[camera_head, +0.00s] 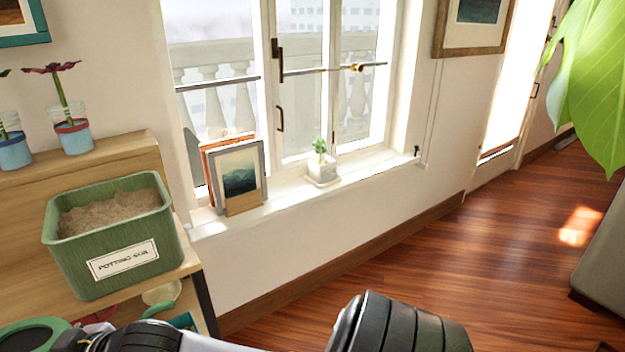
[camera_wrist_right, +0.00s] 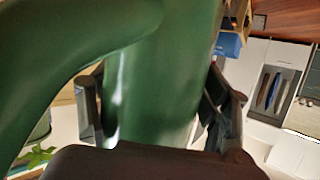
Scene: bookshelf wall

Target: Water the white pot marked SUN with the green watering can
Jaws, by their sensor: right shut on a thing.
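The green watering can (camera_wrist_right: 165,50) fills the upper part of the right wrist view, its curved part crossing to the left. My right gripper (camera_wrist_right: 157,105) is shut on it, a finger on each side. In the head view a small white pot (camera_head: 323,173) with a green plant stands upright on the windowsill; any marking is too small to read. A green round rim (camera_head: 62,326) shows at the bottom left beside the dark end of my arm; I cannot tell if it is the can. My left gripper is not in view.
Framed pictures (camera_head: 238,175) lean on the sill (camera_head: 290,197), left of the pot. A green potting soil bin (camera_head: 85,255) and flower jars (camera_head: 73,136) stand on the wooden shelf at left. The sill right of the pot is clear. Large leaves (camera_head: 597,80) hang at upper right.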

